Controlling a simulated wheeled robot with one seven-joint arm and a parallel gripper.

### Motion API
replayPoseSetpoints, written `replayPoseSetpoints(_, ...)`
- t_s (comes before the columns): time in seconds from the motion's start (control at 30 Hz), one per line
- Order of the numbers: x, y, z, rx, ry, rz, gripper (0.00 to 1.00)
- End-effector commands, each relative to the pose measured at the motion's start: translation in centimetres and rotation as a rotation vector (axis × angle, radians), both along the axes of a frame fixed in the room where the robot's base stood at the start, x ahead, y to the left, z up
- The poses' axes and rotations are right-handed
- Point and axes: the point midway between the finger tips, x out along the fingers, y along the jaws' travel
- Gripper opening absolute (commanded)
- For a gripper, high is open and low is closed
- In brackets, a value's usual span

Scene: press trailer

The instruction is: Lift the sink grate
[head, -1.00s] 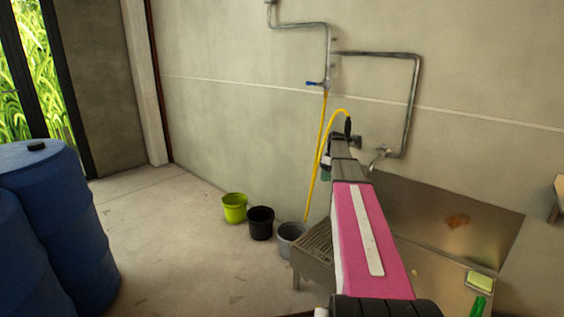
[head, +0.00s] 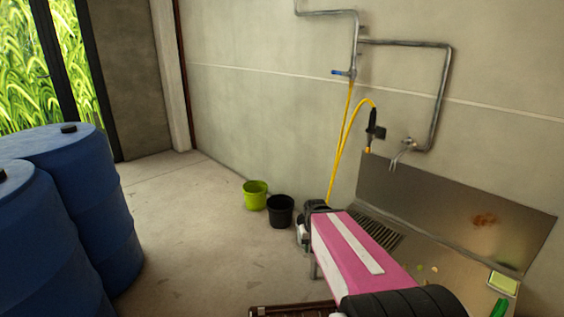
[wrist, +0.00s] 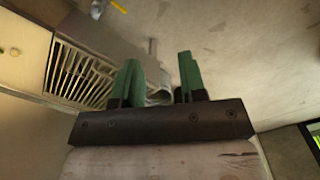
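The sink grate (head: 377,232) is a slatted panel at the left end of the metal sink (head: 420,245). My pink arm covers part of it in the head view. In the wrist view the grate (wrist: 83,77) lies at the left, with pale bars and dark gaps. My gripper (wrist: 157,72) has two green fingers spread apart, to the right of the grate and not touching it. A grey curved object (wrist: 158,92) shows between and beyond the fingers; I cannot tell if anything touches it. In the head view my fingers are hidden.
A green bucket (head: 255,194) and a black bucket (head: 280,210) stand on the floor left of the sink. A yellow hose (head: 343,140) hangs on the wall behind. Blue barrels (head: 95,190) stand at the left. A brown slatted object (head: 290,311) shows at the bottom edge. The middle floor is clear.

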Motion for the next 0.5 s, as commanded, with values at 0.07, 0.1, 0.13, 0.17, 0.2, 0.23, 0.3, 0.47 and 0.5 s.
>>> replayPoseSetpoints(0.07,0.2,-0.1,-0.1,0.0,0.0,0.001,0.38)
replayPoseSetpoints(0.1,0.6,-0.3,-0.2,0.001,0.002,0.007,0.38)
replayPoseSetpoints(0.13,1.1,-0.5,-0.3,0.003,0.005,0.016,0.38)
replayPoseSetpoints(0.17,1.7,-0.8,-0.5,0.005,0.008,0.028,0.38)
replayPoseSetpoints(0.2,2.7,-1.4,-0.9,0.01,0.014,0.05,0.38)
replayPoseSetpoints(0.23,3.7,-2.1,-1.2,0.014,0.02,0.072,0.38)
replayPoseSetpoints(0.3,6.5,-4.0,-2.1,0.029,0.034,0.139,0.38)
replayPoseSetpoints(0.47,13.0,-10.1,-4.2,0.081,0.066,0.334,0.38)
replayPoseSetpoints(0.5,14.3,-11.7,-4.6,0.096,0.071,0.381,0.38)
